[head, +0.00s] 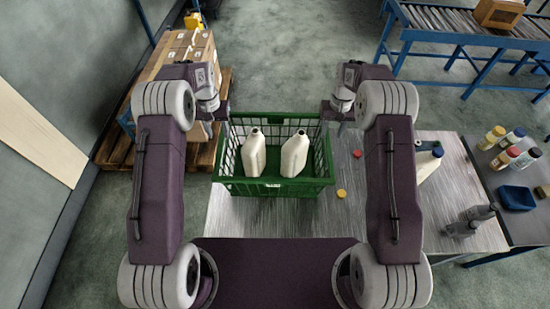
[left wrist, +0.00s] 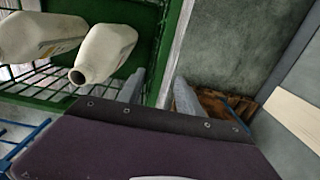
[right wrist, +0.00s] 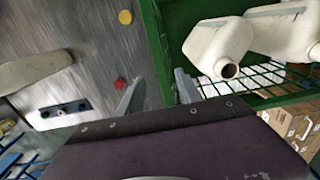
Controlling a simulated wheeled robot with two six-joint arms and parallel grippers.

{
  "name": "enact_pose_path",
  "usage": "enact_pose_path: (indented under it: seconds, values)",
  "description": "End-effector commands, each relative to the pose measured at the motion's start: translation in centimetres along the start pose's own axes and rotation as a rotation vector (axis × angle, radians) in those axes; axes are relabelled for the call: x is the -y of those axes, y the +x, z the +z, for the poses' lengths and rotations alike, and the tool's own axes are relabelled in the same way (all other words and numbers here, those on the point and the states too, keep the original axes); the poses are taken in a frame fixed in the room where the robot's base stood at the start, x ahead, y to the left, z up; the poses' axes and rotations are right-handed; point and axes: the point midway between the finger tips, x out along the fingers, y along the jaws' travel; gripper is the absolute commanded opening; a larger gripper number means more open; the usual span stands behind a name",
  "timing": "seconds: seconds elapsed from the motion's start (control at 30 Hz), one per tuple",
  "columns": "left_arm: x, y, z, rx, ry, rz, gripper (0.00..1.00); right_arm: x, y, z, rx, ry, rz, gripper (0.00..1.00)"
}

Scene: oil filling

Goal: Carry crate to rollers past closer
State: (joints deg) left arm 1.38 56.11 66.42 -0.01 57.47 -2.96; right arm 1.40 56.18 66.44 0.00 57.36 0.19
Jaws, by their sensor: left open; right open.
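A green open crate (head: 275,185) stands on the metal table near its far edge. It holds two white uncapped bottles (head: 253,155) (head: 295,153), both upright. My left gripper (head: 212,115) is open at the crate's left wall; in the left wrist view the green rim (left wrist: 174,50) runs between its fingers (left wrist: 158,92). My right gripper (head: 333,112) is open at the right wall; in the right wrist view the green rim (right wrist: 155,45) runs up from between its fingers (right wrist: 158,92). Contact cannot be told. The blue-framed roller conveyor (head: 440,20) is at the far right. I cannot identify the closer.
A red cap (head: 357,154) and a yellow cap (head: 341,193) lie right of the crate on the table (head: 260,215). Stacked boxes (head: 185,60) are behind left. A carton (head: 497,12) sits on the conveyor. Open floor lies between.

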Motion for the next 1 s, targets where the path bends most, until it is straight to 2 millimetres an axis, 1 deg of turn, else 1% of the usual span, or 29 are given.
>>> enact_pose_path:
  seconds: [0.03,0.2,0.3,0.4,0.53,0.8,0.87,0.9,0.93,0.97,1.0]
  values:
    - [0.0,1.0,0.1,0.004,0.0,0.0,0.42,0.0,0.9,0.1,0.003,0.0,0.0,0.42]
    - [0.0,4.1,0.1,0.004,0.0,0.0,0.42,0.0,4.0,0.1,0.002,-0.001,0.0,0.42]
    - [0.0,5.5,0.1,0.003,0.0,0.0,0.42,0.0,5.5,0.1,0.001,-0.001,-0.001,0.42]
    - [0.0,6.5,0.0,0.001,0.0,0.0,0.42,0.0,6.5,0.0,-0.001,-0.001,-0.001,0.42]
    - [0.0,7.1,0.0,0.001,0.0,0.0,0.42,0.0,7.1,0.0,-0.001,-0.001,-0.001,0.42]
    - [0.0,7.2,0.0,0.0,0.0,0.0,0.42,0.0,7.2,0.0,-0.002,-0.001,-0.001,0.42]
    - [0.0,7.2,0.0,0.0,0.0,0.0,0.25,0.0,7.2,0.0,-0.002,-0.001,-0.001,0.25]
    - [0.0,7.2,0.0,0.0,0.0,0.0,0.14,0.0,7.2,0.0,-0.002,-0.001,-0.001,0.14]
    - [0.0,7.2,0.0,0.0,0.0,0.0,0.06,0.0,7.2,0.0,-0.002,-0.001,-0.001,0.06]
    - [0.0,7.2,0.0,0.0,0.0,0.0,0.0,0.0,7.2,0.0,-0.002,-0.001,-0.001,0.0]
    - [0.0,7.2,0.0,0.0,0.0,0.0,0.0,0.0,7.2,0.0,-0.002,-0.001,-0.001,0.0]
